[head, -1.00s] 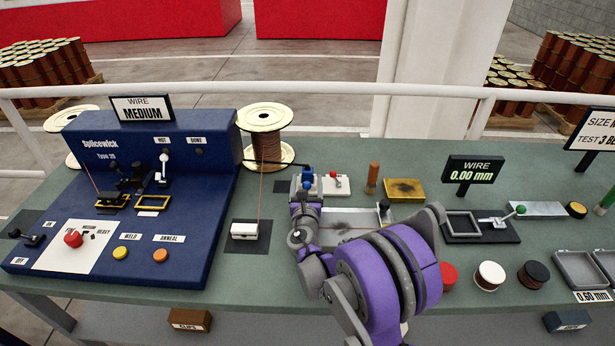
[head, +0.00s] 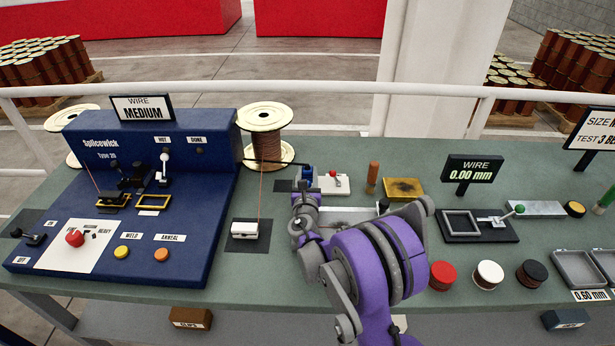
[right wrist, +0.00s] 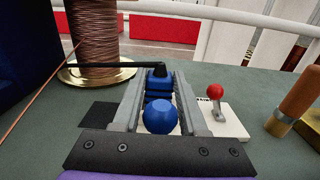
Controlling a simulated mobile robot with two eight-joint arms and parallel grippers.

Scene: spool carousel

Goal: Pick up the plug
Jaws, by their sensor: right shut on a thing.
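The blue plug (right wrist: 159,84) sits between the two grey fingers of my right gripper (right wrist: 158,90) in the right wrist view, with a rounded blue end towards the camera. A black fitting tops its far end, and a black cable or arm runs left from it. In the head view the plug (head: 308,173) shows as a small blue patch at the tip of my right gripper (head: 307,182), low over the bench beside a white block. The fingers are shut on the plug. I cannot tell whether its underside touches the bench. My left gripper is not in view.
A white block with a red-knobbed lever (head: 333,182) stands just right of the plug. A copper wire spool (head: 266,150) is behind left, and the blue Splicewick machine (head: 215,200) stands at left. A brown upright handle (head: 373,176) is farther right.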

